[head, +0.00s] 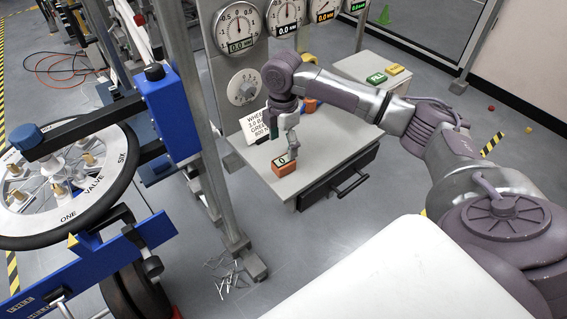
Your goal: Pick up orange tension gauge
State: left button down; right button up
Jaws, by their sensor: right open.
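An orange block-shaped gauge (286,170) with a dark-framed label on top sits near the front corner of a grey bench (334,143). My right gripper (285,152) points down from above, its fingertips at the top of the orange gauge. It is open. The fingers partly cover the gauge, and I cannot tell whether they touch it or are around it. My left gripper is out of view.
A printed card (258,128) and a blue-and-orange item (311,105) are on the bench behind my gripper. Green (376,78) and yellow (395,69) labelled blocks sit farther back. A metal post (203,100) and spoked wheel (66,180) stand left.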

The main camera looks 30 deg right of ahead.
aim_at(284, 160)
jog(key=shift+f, duration=0.85)
jog(key=shift+s+f+p, duration=0.15)
jog(key=shift+f+p, duration=0.6)
jog(key=shift+f, duration=1.9)
jog(key=c, duration=1.3)
jog(key=shift+r, duration=0.15)
jog(key=shift+r, duration=0.25)
jog(key=r, duration=0.1)
jog(key=r+b, duration=0.1)
jog(key=r, duration=0.1)
jog(key=shift+s+r, duration=0.3)
jog(key=shift+s, duration=0.1)
jog(key=s+r+b, duration=0.1)
jog(key=s+r, duration=0.5)
jog(key=s, duration=0.5)
jog(key=shift+a+r, duration=0.35)
